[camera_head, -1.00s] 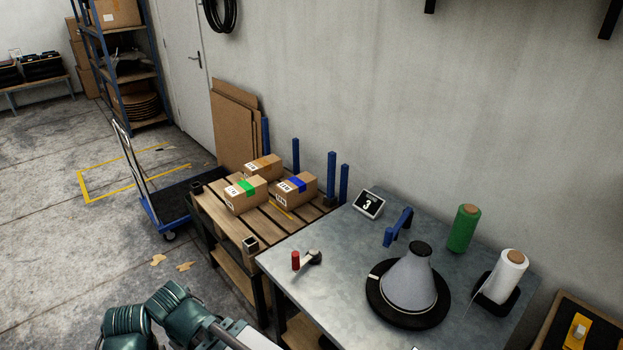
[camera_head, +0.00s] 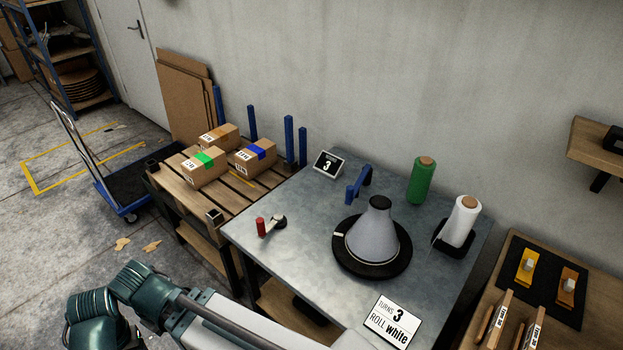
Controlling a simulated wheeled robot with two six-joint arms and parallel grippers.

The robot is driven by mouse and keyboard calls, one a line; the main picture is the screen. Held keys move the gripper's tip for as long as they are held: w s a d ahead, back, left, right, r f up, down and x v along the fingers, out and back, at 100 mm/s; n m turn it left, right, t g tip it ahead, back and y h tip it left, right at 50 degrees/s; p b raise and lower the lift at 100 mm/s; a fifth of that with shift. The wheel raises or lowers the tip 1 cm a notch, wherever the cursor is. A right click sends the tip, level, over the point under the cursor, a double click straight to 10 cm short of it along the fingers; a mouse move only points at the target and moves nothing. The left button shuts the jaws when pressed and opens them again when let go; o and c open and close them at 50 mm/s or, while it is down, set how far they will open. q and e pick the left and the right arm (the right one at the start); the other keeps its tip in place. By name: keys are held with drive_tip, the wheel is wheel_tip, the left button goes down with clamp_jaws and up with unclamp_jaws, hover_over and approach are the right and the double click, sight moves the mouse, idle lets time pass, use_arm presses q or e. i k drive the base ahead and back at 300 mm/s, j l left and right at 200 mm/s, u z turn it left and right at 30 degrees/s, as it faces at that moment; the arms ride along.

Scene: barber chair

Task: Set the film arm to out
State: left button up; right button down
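A blue arm-like piece (camera_head: 358,185) stands on the grey metal table (camera_head: 300,205), behind and left of the turntable; it looks like the film arm. A grey cone (camera_head: 374,235) stands on the black round turntable (camera_head: 398,262), which has a small white mark at its left edge. A crank with a red knob (camera_head: 261,227) sits at the table's left side. A green roll (camera_head: 421,180) and a white roll (camera_head: 460,220) stand upright at the back right. My teal and grey arm crosses the lower left; neither gripper shows.
A small display showing 3 (camera_head: 327,164) stands at the back. A pallet (camera_head: 180,178) with three taped boxes is left. A wooden side table (camera_head: 572,331) with a black mat and orange-yellow tools is right.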

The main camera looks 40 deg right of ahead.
sight(352, 192)
drive_tip(key=z, duration=1.9)
drive_tip(key=i+j+z, duration=0.3)
drive_tip(key=j+z, duration=0.3)
drive_tip(key=i+l, duration=0.05)
drive_tip(key=l, duration=0.05)
